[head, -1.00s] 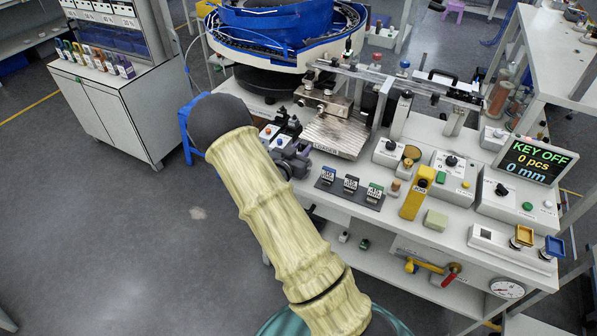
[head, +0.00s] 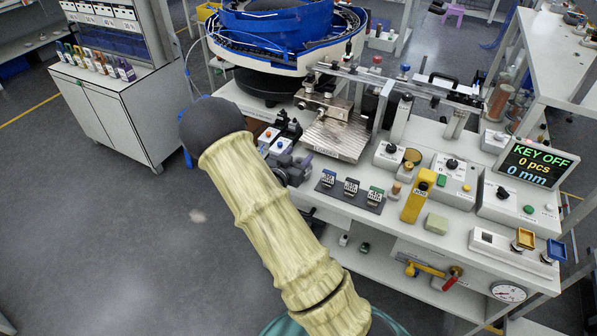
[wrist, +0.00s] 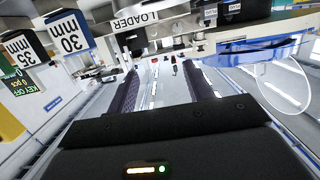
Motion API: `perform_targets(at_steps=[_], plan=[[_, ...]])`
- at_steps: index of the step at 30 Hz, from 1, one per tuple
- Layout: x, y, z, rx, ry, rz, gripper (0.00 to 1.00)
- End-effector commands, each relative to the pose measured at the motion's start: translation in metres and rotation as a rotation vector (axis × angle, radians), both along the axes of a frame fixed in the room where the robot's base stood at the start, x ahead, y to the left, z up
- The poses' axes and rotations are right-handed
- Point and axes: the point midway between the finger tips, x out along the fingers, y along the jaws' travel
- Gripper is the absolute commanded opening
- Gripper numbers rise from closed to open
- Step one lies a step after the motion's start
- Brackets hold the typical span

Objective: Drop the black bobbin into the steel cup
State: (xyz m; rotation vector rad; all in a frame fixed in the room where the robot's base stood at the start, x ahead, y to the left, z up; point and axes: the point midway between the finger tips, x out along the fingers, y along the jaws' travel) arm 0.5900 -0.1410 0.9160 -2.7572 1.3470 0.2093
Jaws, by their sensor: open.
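My gripper (head: 302,164) is at the left end of the bench in the head view, beside the metal loader plate, and is partly hidden by my arm. In the wrist view its two dark purple fingers (wrist: 163,88) stand apart with nothing between them. I cannot make out the black bobbin or the steel cup for certain in either view.
The blue feeder bowl (head: 280,25) stands behind the loader plate (head: 336,137). A dark mat (head: 349,195) with small labelled blocks, a yellow post (head: 417,196) and control boxes (head: 455,178) crowd the bench right of my gripper. Open floor lies left.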

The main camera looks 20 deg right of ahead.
Motion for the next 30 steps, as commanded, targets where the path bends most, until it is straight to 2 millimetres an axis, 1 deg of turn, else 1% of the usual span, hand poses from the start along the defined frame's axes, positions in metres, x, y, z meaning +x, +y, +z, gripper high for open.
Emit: perform_targets(at_steps=[1,3,19,24,30], plan=[[-0.005,0.009,0.001,0.000,0.000,0.004,0.51],[-0.013,0.019,0.002,0.001,0.000,0.004,0.51],[-0.077,0.101,0.019,0.000,-0.001,0.005,0.51],[-0.089,0.115,0.022,-0.001,-0.001,0.002,0.51],[-0.092,0.118,0.023,-0.001,-0.001,0.001,0.51]])
